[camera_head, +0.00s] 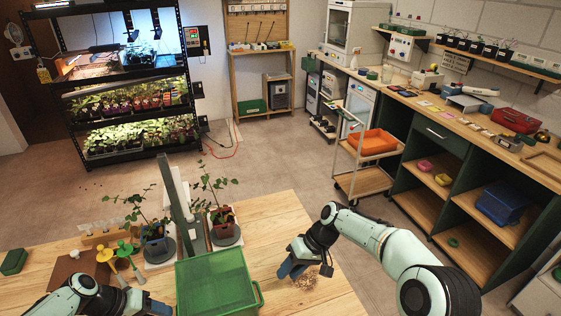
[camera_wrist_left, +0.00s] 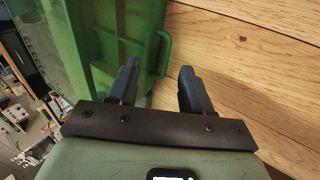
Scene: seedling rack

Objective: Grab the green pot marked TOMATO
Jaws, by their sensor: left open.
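I cannot make out a green pot marked TOMATO in either view; no pot lettering is readable. On the table a blue pot (camera_head: 153,232) and a red pot (camera_head: 222,216) hold leafy seedlings. My left gripper (camera_head: 143,292) is at the table's front left, beside the green crate. In the left wrist view its two dark fingers (camera_wrist_left: 158,82) are apart with nothing between them, close to the crate's handle. My right gripper (camera_head: 293,268) is low over the table, right of the crate; whether its fingers are apart is unclear.
The green crate (camera_head: 215,284) stands at the table's front, also in the left wrist view (camera_wrist_left: 85,35). A grey upright post (camera_head: 176,200) stands between the pots. Brown granules (camera_head: 306,280) lie by my right gripper. A lit rack (camera_head: 125,137) of seedlings stands at the back left.

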